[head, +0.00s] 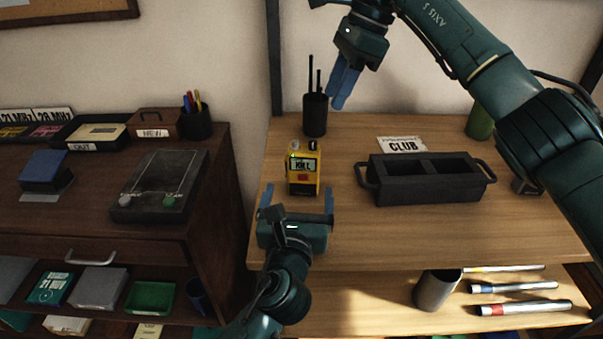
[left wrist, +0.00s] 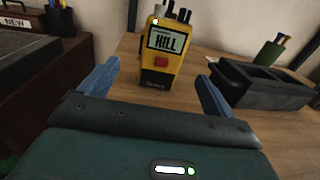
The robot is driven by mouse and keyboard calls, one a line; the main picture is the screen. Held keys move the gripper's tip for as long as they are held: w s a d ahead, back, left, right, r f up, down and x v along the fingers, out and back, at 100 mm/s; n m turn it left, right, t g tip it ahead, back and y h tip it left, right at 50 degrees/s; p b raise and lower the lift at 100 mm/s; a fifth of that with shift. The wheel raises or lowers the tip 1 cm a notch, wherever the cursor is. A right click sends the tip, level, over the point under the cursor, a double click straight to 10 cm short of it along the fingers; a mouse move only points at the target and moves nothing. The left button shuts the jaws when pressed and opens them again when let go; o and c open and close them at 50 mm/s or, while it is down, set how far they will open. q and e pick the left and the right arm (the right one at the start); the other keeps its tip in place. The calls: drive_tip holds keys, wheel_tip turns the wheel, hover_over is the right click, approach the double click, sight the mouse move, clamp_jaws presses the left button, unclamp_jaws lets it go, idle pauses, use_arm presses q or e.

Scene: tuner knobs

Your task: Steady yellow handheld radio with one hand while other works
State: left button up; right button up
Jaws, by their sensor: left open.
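The yellow handheld radio (head: 303,172) stands upright on the light wooden desk. Its front has a lettered screen and a red button, with knobs on top; it also shows in the left wrist view (left wrist: 161,62). My left gripper (head: 297,194) is open just in front of the radio. Its blue fingers point toward the radio, one to each side, and do not appear to touch it. My right gripper (head: 338,103) hangs above the desk, behind and right of the radio, apart from it. Its fingers look close together, but their gap is unclear.
A dark cup (head: 315,115) with black rods stands behind the radio. A black handled tray (head: 425,192) and a CLUB card (head: 402,144) are to the right. A dark cabinet (head: 215,185) stands left. Desk between radio and tray is clear.

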sight(303, 165)
use_arm(q)
drive_tip(key=w, duration=0.6)
drive_tip(key=w+d, duration=0.1)
drive_tip(key=w, duration=0.3)
drive_tip(key=shift+c, duration=0.4)
